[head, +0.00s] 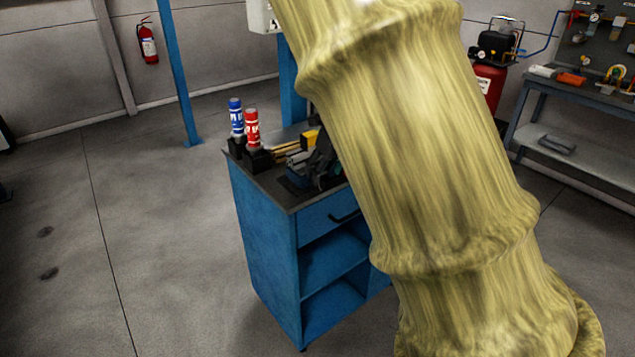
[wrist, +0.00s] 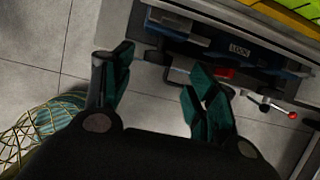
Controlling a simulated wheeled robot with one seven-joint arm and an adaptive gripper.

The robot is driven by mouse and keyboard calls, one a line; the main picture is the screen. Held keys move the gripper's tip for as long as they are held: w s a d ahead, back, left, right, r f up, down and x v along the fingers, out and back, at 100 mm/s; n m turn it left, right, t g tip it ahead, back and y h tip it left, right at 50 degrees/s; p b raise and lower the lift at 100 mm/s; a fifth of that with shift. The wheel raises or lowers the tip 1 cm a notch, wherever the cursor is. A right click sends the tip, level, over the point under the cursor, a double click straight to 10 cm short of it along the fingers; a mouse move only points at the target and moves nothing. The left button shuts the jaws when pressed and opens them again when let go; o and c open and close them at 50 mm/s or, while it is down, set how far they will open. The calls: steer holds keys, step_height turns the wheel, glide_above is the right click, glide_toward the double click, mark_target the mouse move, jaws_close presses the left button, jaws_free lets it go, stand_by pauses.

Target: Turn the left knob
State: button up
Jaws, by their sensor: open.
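In the wrist view my gripper (wrist: 158,72) is open, its two dark green fingers spread apart with nothing between the tips. Beyond it is a dark blue device with a small lettered plate (wrist: 239,48), at the edge of a grey surface. A red knob (wrist: 224,73) shows on the device, just beyond the right finger. A second red knob (wrist: 292,115) tips a thin metal rod farther right. I cannot tell which one is the left knob. No clear contact with either knob shows. In the head view my arm covers much of the picture, and no knob can be made out.
In the head view a blue cart (head: 262,235) carries a blue can (head: 236,117), a red can (head: 252,128) and dark clutter. A workbench (head: 575,95) stands at the right, near a red compressor (head: 487,85). The floor (head: 160,240) at the left is clear.

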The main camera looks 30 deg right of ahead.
steer(key=shift+x, duration=3.1)
steer(key=c, duration=1.1)
